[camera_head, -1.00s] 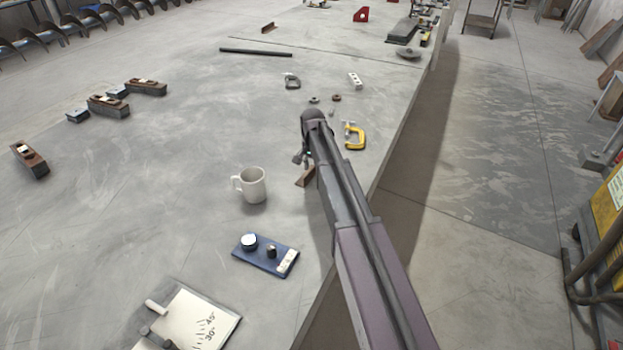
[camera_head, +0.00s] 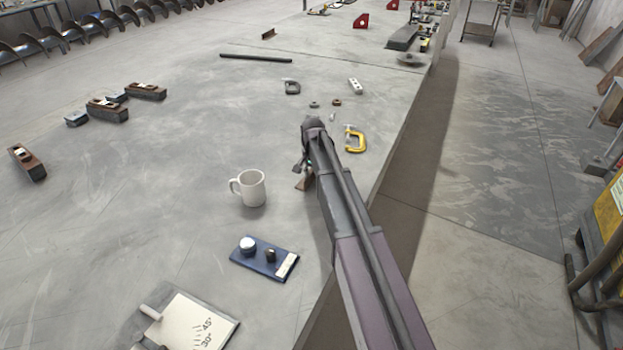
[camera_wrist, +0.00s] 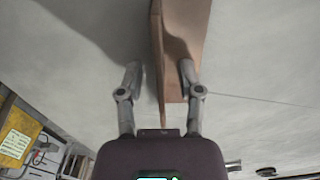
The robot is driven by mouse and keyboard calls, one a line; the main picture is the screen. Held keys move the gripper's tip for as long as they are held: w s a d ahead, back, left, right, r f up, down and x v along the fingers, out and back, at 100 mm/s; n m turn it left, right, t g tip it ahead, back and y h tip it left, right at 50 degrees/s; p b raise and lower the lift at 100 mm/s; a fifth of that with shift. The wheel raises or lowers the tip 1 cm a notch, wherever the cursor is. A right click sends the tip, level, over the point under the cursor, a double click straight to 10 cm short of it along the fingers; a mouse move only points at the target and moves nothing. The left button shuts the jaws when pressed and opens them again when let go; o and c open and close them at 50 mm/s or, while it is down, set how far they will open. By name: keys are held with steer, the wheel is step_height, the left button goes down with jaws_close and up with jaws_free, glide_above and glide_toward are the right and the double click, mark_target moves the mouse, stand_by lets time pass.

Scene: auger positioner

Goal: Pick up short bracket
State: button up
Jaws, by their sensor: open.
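The short bracket (camera_wrist: 184,40) is a reddish-brown angle piece in the wrist view, running from the top edge down between my fingers. My gripper (camera_wrist: 160,75) is open, with one finger on each side of the bracket's upright flange. The left finger is apart from it over grey surface; the right finger overlaps the bracket's other flange. I cannot tell whether either finger touches it. In the head view, only a small brown part of the bracket (camera_head: 301,184) shows below my gripper (camera_head: 301,170); my arm hides the rest.
A white mug (camera_head: 252,188) stands close to the left of my gripper. A yellow clamp (camera_head: 355,139) lies to the right, near the table (camera_head: 160,210) edge. The table's middle left is clear.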

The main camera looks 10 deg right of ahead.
jaws_close()
steer(key=shift+r, duration=0.15)
step_height(320, 180, up, 4)
steer(key=p, duration=0.4)
steer(key=shift+f, duration=0.2)
steer(key=s, duration=0.5)
steer(key=s+a, duration=0.1)
steer(key=s, duration=0.4)
steer(key=s+a+r+p, duration=0.1)
steer(key=s, duration=0.4)
steer(key=shift+s+a, duration=0.25)
steer(key=shift+s, duration=0.15)
